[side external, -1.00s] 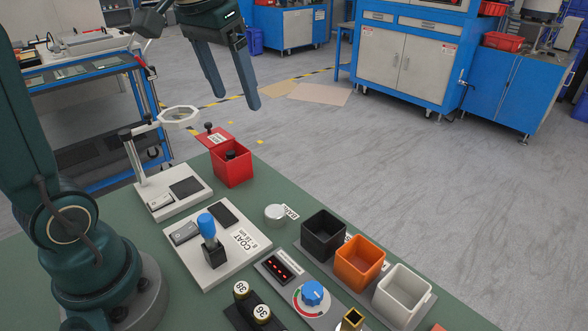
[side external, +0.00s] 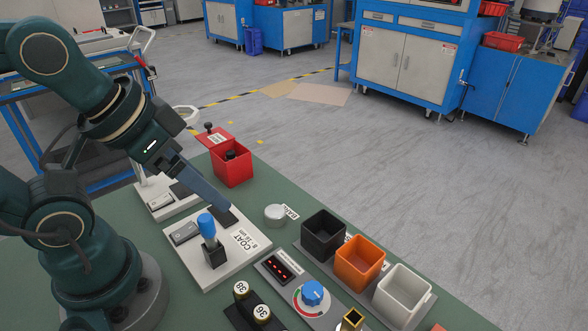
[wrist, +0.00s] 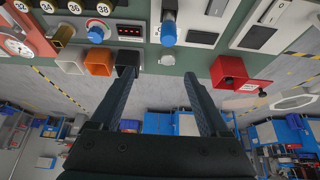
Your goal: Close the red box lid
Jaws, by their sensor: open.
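The red box (side external: 233,167) stands at the far edge of the green table in the side view. Its lid (side external: 212,138) is open, tipped back to the far left, with a black knob on it. A dark object (side external: 231,155) shows in the box's opening. In the wrist view the red box (wrist: 228,71) is at the right, with the lid (wrist: 254,86) swung out beside it. My gripper (side external: 228,207) is above the white COAT panel, to the near side of the box and apart from it. The wrist view shows my gripper (wrist: 161,78) open, its fingers wide apart and empty.
The COAT panel (side external: 240,262) carries a blue-topped lever (side external: 207,226). Black (side external: 322,238), orange (side external: 359,264) and white (side external: 402,297) bins stand at the right. A round silver part (side external: 275,213) lies between panel and bins. A magnifier stand (side external: 186,115) is partly hidden by my arm.

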